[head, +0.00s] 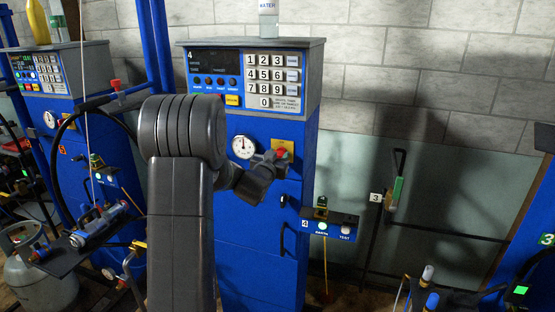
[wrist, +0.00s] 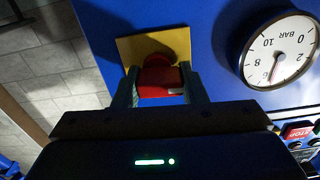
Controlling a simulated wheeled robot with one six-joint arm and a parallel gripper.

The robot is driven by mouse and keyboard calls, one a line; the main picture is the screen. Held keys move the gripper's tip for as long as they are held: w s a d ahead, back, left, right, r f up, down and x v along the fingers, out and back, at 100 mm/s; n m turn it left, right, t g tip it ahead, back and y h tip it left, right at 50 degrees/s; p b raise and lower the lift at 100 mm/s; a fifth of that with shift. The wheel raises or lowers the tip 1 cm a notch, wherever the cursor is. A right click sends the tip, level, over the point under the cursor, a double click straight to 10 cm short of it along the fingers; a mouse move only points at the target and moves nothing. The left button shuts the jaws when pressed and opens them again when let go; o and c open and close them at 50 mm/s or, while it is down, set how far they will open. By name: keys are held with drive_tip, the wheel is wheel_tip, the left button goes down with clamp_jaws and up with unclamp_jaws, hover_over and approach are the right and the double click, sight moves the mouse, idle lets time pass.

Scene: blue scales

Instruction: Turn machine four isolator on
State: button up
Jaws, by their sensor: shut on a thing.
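Machine four (head: 262,215) is a tall blue cabinet in the middle of the head view, marked 4 on its top panel. Its isolator is a red knob (head: 282,153) on a yellow plate (head: 289,145). The knob also shows in the wrist view (wrist: 160,90), with the plate (wrist: 180,42) behind it. My gripper (wrist: 160,82) has one finger on each side of the knob and is shut on it. In the head view my gripper (head: 268,163) reaches the knob from the front and partly hides it. The machine's display (head: 216,61) looks dark.
A pressure gauge (head: 243,147) sits left of the knob; it also shows in the wrist view (wrist: 278,52). A keypad (head: 272,75) is above. A small stand marked 4 (head: 330,227) is at right. Another blue machine (head: 60,130) stands at left.

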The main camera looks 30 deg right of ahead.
drive_tip(key=m+b, duration=0.4)
drive_tip(key=b, duration=0.1)
drive_tip(key=shift+f, duration=0.2)
drive_tip(key=m+b, duration=0.3)
drive_tip(key=m, duration=0.1)
drive_tip(key=shift+r+m+b, duration=0.15)
drive_tip(key=shift+m+b, duration=0.15)
drive_tip(key=m+b, duration=0.2)
drive_tip(key=m, duration=0.2)
drive_tip(key=shift+s+r+m+b, duration=0.1)
drive_tip(key=shift+m+b, duration=0.2)
drive_tip(key=shift+d+m+b, duration=0.1)
drive_tip(key=shift+m+b, duration=0.75)
drive_tip(key=shift+m, duration=1.05)
drive_tip(key=o, duration=1)
drive_tip(key=shift+r, duration=0.1)
drive_tip(key=shift+s, duration=0.1)
drive_tip(key=b+v, duration=0.1)
drive_tip(key=v, duration=1.2)
drive_tip(key=shift+a, duration=0.35)
